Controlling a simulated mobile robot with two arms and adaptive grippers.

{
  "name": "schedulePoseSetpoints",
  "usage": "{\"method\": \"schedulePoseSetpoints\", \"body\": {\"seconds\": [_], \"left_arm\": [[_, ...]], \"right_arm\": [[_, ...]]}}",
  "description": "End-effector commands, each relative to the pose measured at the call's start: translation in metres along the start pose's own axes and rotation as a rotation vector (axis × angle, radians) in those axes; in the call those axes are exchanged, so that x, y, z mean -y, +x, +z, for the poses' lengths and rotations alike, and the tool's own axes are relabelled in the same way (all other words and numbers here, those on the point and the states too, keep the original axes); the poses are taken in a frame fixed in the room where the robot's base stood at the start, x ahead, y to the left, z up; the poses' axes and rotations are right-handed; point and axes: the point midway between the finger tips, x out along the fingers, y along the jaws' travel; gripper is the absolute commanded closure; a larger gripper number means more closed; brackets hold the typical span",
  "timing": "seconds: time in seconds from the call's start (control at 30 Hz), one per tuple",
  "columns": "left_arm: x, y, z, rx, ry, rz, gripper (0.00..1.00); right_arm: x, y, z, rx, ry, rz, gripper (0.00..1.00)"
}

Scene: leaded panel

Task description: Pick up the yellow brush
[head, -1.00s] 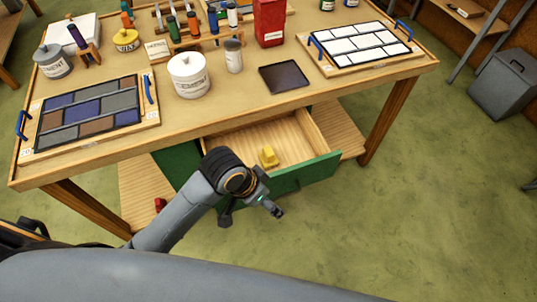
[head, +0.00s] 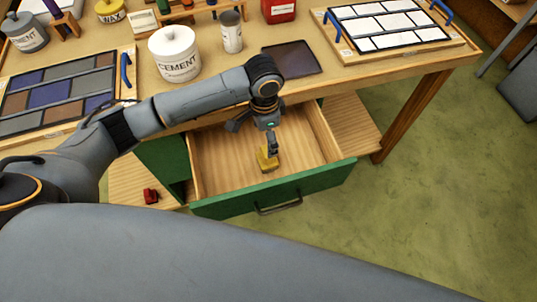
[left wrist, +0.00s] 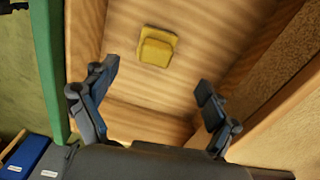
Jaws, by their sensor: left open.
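The yellow brush (head: 266,163) lies on the floor of the open drawer (head: 222,165) in the head view. It also shows in the left wrist view (left wrist: 157,47), ahead of my fingers, with bare drawer floor around it. My left gripper (head: 269,146) points down into the drawer and covers part of the brush in the head view. In the left wrist view its two fingers (left wrist: 158,95) are spread wide with nothing between them. I cannot tell exactly how high they are above the brush. My right gripper is not in view.
The drawer's green front (head: 320,184) and wooden side walls surround the brush. The table (head: 215,98) overhangs the drawer's back. A red object (head: 150,196) lies on the lower shelf.

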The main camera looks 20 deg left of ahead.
Motion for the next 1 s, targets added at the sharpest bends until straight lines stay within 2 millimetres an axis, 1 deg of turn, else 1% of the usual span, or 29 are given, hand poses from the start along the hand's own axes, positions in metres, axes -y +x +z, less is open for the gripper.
{"method": "schedulePoseSetpoints", "body": {"seconds": [0.03, 0.1, 0.2, 0.3, 0.37, 0.5, 0.6, 0.7, 0.8, 1.0], "left_arm": [[0.000, 0.012, 0.001, 0.004, -0.002, 0.002, 0.13], [-0.001, 0.026, 0.001, 0.003, -0.003, 0.002, 0.13], [0.000, 0.043, 0.000, 0.001, -0.002, 0.000, 0.13], [-0.001, 0.055, -0.001, 0.000, -0.001, 0.000, 0.13], [-0.001, 0.059, -0.001, 0.000, -0.001, 0.000, 0.13], [-0.002, 0.068, -0.001, 0.001, -0.001, 0.000, 0.13], [-0.005, 0.083, -0.001, 0.002, -0.001, 0.000, 0.13], [-0.007, 0.099, -0.003, 0.000, -0.001, 0.000, 0.13], [-0.006, 0.109, -0.003, -0.001, 0.000, -0.001, 0.13], [-0.006, 0.113, -0.003, -0.002, 0.000, -0.002, 0.13]], "right_arm": [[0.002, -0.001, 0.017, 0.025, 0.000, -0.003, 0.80], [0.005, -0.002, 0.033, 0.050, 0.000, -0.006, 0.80], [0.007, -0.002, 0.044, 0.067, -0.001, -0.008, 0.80], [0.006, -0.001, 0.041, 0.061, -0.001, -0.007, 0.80], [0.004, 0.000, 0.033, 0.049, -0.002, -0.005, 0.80], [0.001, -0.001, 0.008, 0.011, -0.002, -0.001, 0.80], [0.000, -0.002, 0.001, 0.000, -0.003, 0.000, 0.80], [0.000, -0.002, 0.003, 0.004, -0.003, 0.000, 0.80], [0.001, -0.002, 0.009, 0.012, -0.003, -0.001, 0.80], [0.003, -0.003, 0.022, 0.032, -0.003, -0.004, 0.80]]}}
